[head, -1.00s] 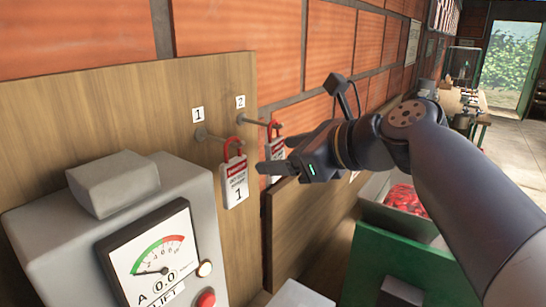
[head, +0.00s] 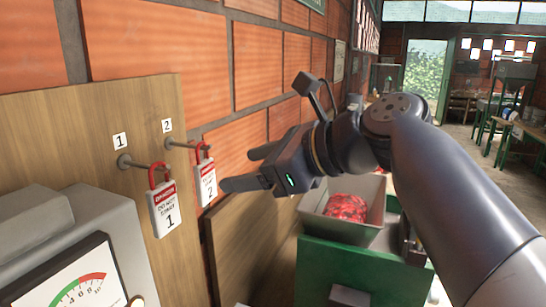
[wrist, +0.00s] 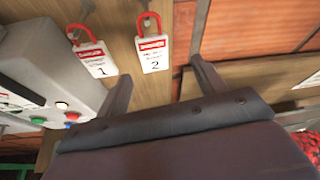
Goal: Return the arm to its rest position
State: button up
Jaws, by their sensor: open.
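My gripper (head: 243,168) is in the middle of the head view, at the end of my raised arm. Its two fingers are apart with nothing between them, and they point left toward the wooden board (head: 60,110). Lock tag 1 (head: 165,208), with a red shackle, hangs on peg 1 of the board. Lock tag 2 (head: 206,184) hangs on peg 2, just left of the fingertips and apart from them. In the wrist view, tag 1 (wrist: 94,58) and tag 2 (wrist: 154,56) show beyond the open fingers (wrist: 162,82).
A grey control box (head: 75,250) with a dial stands at the lower left. A green machine (head: 350,265) with a hopper (head: 368,230) of red fruit is below and behind my arm. The brick wall (head: 150,45) runs close on the left.

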aim_at(212, 176)
jog(key=shift+p+x, duration=0.35)
jog(key=shift+x, duration=2.35)
